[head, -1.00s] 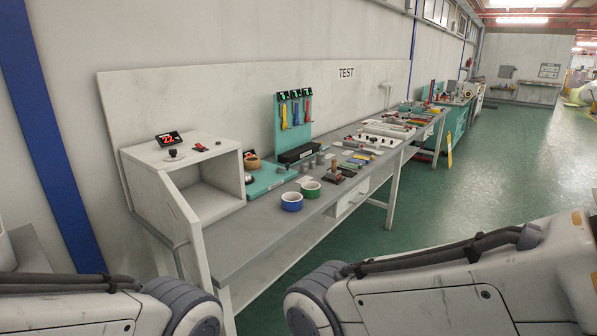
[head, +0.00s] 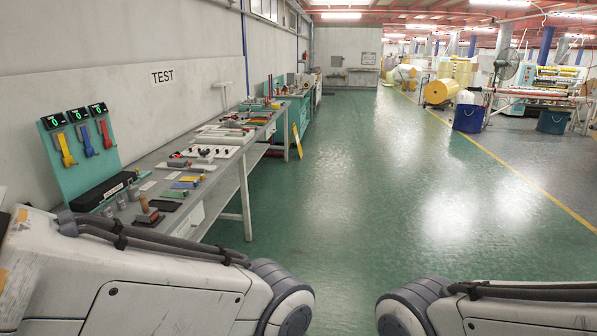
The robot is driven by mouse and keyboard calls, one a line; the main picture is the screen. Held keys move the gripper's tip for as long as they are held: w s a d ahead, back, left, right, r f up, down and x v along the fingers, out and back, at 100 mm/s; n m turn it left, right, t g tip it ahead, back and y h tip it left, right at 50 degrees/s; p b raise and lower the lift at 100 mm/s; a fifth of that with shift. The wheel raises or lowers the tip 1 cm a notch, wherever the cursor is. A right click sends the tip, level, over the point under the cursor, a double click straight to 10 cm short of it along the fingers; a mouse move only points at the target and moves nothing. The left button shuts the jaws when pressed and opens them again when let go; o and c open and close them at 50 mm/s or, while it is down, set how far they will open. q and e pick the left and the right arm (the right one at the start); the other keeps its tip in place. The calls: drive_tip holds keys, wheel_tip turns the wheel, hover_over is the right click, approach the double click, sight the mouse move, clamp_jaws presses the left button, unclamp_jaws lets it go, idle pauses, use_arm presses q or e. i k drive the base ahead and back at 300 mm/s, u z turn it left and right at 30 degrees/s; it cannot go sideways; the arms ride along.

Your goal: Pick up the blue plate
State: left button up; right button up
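I see no blue plate that I can make out in the head view. A small blue flat item (head: 190,179) lies among coloured pieces on the grey workbench (head: 225,182) at the left; it is too small to tell what it is. My two arms show at the bottom left and bottom right, but neither gripper is in the picture.
A teal board (head: 80,150) with hanging coloured tools and a black box (head: 104,192) stand at the bench's near end. Green floor (head: 350,210) is open ahead. Blue bins (head: 468,117) and a yellow roll (head: 440,91) stand far right.

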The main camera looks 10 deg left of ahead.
sight(194, 185)
drive_tip(key=z, duration=0.25)
drive_tip(key=i, duration=1.55)
drive_tip(key=u, duration=0.45)
drive_tip(key=i, duration=1.15)
drive_tip(key=u, duration=1.3)
drive_tip(key=i, duration=0.45)
drive_tip(key=u, duration=0.35)
